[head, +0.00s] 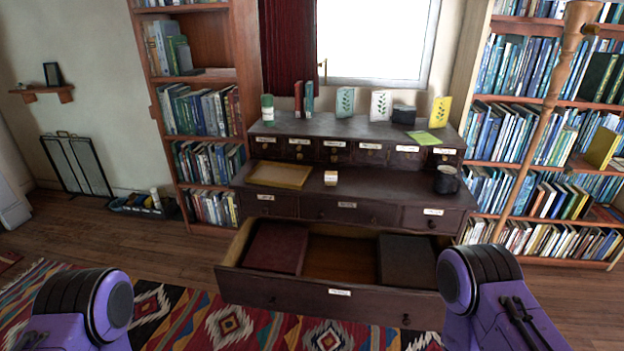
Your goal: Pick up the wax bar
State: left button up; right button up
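A small block (331,178), pale on top with an orange-tan band, sits on the desk's middle surface, right of a yellow tray. It may be the wax bar, but it is too small to tell for sure. Nothing touches it. Neither gripper shows in the head view.
The dark wooden desk (380,186) has its wide bottom drawer (330,305) pulled out, with dark red and brown flat items inside. A yellow tray (279,175) and dark mug (446,180) flank the block. Bookcases stand both sides; a wooden pole (545,110) stands right.

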aim_at(330, 177)
jog(key=u, duration=0.7)
jog(key=i, duration=1.05)
jog(key=z, duration=0.3)
